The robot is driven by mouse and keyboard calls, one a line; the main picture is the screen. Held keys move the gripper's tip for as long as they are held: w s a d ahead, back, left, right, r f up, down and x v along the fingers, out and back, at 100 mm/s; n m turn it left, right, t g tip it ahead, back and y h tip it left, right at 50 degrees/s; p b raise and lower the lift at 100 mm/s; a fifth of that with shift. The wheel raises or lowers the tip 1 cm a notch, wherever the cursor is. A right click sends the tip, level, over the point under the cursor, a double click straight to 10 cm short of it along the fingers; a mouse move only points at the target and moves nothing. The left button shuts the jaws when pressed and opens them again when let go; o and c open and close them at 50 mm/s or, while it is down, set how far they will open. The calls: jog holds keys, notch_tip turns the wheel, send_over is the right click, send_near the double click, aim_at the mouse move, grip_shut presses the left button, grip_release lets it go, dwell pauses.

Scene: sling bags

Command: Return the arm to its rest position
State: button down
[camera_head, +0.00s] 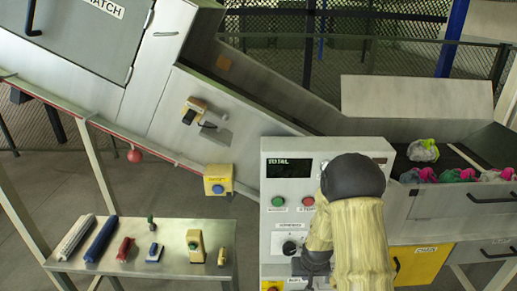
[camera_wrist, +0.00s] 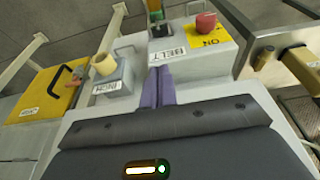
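My arm, in a tan sleeve with a dark rounded cap, stands in front of the grey control cabinet (camera_head: 275,225) in the head view and hides part of its face. My gripper shows in the wrist view (camera_wrist: 161,72) as two purple fingers side by side, with no clear gap and nothing seen between them. The fingertips lie close to the BELT label (camera_wrist: 168,56) on the cabinet; I cannot tell whether they touch it. In the head view the fingers cannot be made out.
A red button (camera_wrist: 206,21) on a yellow plate and a pale knob (camera_wrist: 104,64) flank the fingers. A bench (camera_head: 140,268) with several tools stands left. Colourful bags (camera_head: 460,175) lie in the trough at right. A yellow box (camera_head: 218,179) hangs on the chute.

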jog(key=s+r+b, duration=0.3)
jog(key=s+r, duration=1.2)
jog(key=s, duration=0.2)
jog(key=shift+s+g, duration=0.3)
jog(key=shift+s, duration=0.1)
jog(key=shift+r, duration=0.1)
